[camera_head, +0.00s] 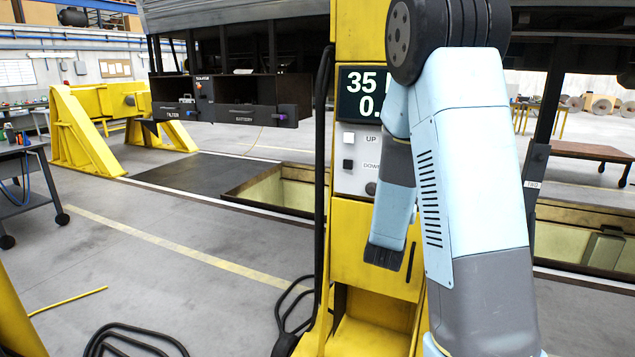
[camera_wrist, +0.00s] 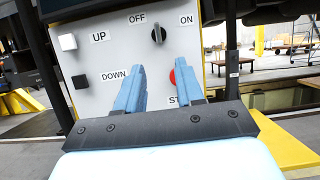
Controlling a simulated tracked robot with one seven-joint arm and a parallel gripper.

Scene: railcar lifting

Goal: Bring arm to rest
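My gripper (camera_wrist: 161,68) shows in the wrist view with its two blue fingers apart and nothing between them. Its fingers are in front of the control panel (camera_wrist: 98,58), covering part of its lower half; I cannot tell the gap to the panel. The panel has a white UP button (camera_wrist: 68,42), a black DOWN button (camera_wrist: 80,82), an OFF/ON rotary switch (camera_wrist: 158,35) and a red button (camera_wrist: 173,77) partly behind the right finger. In the head view my arm is folded before the yellow lifting column (camera_head: 357,40), and I cannot make out the fingers.
A display (camera_head: 362,92) reading 35 above 0 is partly covered by my arm. A railcar (camera_head: 235,20) stands behind, with boxes (camera_head: 250,114) under it. Floor pits (camera_head: 275,190) lie behind the column. Black cables (camera_head: 135,330) lie in front. A cart (camera_head: 25,165) stands left.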

